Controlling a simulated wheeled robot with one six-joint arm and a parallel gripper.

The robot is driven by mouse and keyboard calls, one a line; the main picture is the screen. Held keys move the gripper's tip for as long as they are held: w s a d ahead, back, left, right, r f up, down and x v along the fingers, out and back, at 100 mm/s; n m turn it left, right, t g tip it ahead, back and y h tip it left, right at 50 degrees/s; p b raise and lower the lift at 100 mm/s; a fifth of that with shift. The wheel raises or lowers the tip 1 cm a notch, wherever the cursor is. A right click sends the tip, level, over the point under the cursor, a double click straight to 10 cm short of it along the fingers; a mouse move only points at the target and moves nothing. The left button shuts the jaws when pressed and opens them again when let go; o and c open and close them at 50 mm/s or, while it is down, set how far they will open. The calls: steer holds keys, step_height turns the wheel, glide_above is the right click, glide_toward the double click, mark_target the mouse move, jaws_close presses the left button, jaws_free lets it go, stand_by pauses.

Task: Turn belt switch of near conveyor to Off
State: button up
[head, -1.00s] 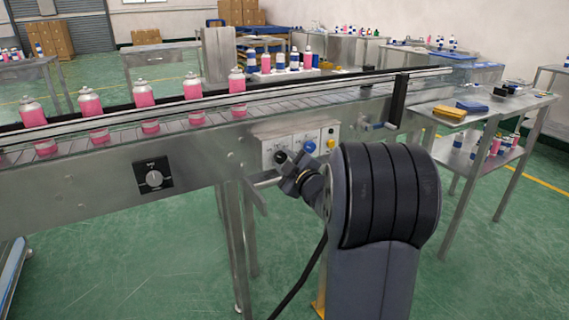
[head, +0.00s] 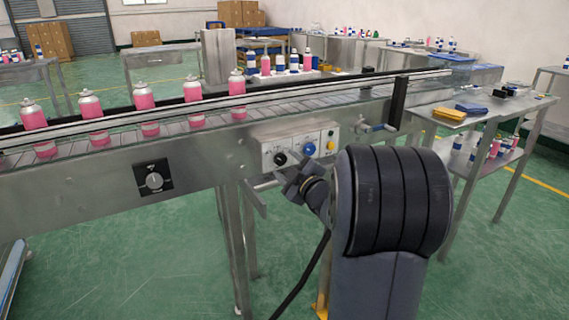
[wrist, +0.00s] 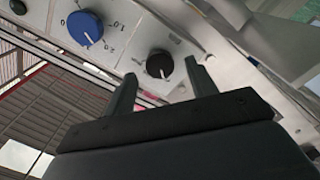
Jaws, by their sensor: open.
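The near conveyor (head: 210,156) is a long steel belt carrying several pink cans. Its control panel has a black knob (head: 281,158), a blue knob (head: 309,149) and a yellow button (head: 331,146). A separate black dial plate (head: 154,181) sits further left; its lettering is too small to read. In the wrist view the black knob (wrist: 160,65) has a white pointer line, and the blue knob (wrist: 85,29) has a numbered scale. My gripper (head: 289,184) is open just below and in front of the panel. Its fingers (wrist: 160,71) show on either side of the black knob; contact cannot be told.
A steel bracket (head: 262,199) sticks out below the panel beside the conveyor's leg. A side table (head: 510,103) with yellow and blue items stands to the right. The green floor (head: 130,265) in front of the conveyor is clear.

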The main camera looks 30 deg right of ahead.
steer(key=s, duration=0.8)
steer(key=shift+s+d+p, duration=0.15)
steer(key=shift+s+p, duration=0.2)
steer(key=shift+p, duration=0.1)
